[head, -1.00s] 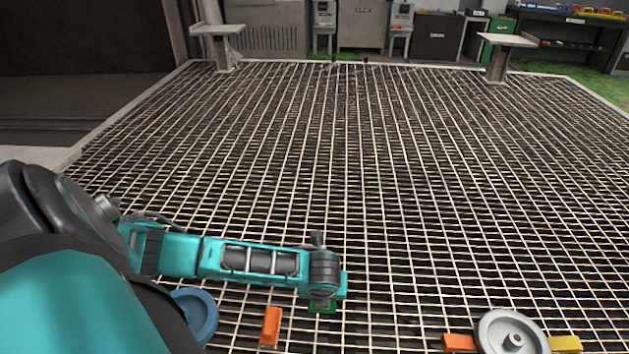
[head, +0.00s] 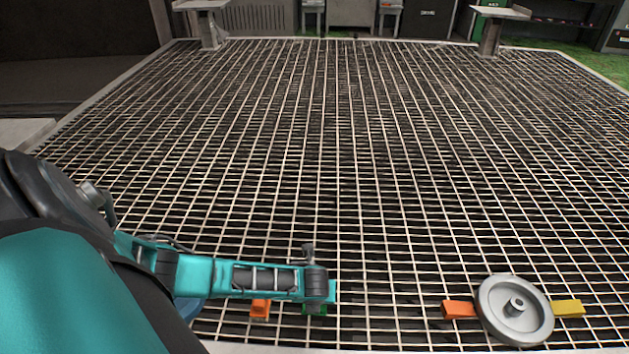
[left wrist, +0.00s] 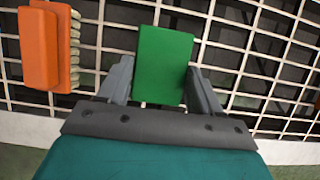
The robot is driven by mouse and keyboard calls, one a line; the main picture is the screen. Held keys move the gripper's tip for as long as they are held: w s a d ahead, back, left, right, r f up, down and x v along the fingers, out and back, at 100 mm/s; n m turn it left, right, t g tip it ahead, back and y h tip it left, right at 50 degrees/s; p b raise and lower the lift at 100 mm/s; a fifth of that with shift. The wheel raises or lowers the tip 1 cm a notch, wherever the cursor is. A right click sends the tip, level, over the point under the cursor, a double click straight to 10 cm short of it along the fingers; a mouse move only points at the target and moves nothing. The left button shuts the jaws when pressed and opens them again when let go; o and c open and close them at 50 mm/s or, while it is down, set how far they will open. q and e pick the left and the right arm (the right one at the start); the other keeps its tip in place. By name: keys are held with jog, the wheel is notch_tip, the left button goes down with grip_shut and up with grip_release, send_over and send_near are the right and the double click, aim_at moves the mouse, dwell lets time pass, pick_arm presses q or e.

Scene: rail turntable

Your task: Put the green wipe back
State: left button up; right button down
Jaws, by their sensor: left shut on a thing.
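The green wipe (left wrist: 163,62) is a flat green block between the two grey fingers of my left gripper (left wrist: 157,72), which is shut on it. In the left wrist view the grating shows behind the wipe. In the head view only a small part of the wipe (head: 314,310) shows under the end of my left arm, low in the picture. I cannot tell whether the wipe touches the grating. My right gripper is in neither current view.
An orange brush (left wrist: 39,48) with pale bristles lies left of the wipe; my arm partly hides it in the head view (head: 260,312). A blue round thing (head: 187,309) is mostly hidden. A grey wheel (head: 494,307) sits between orange (head: 457,310) and yellow (head: 569,308) pieces.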

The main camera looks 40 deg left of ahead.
pick_arm(q)
notch_tip(320, 180, down, 3)
jog(key=shift+f+b, duration=0.15)
jog(key=shift+b, duration=0.6)
jog(key=shift+f, duration=0.2)
jog(key=o, duration=0.9)
jog(key=shift+o, duration=0.2)
pick_arm(e)
jog(key=shift+w+a+f, duration=0.25)
jog(key=shift+a+f, duration=0.15)
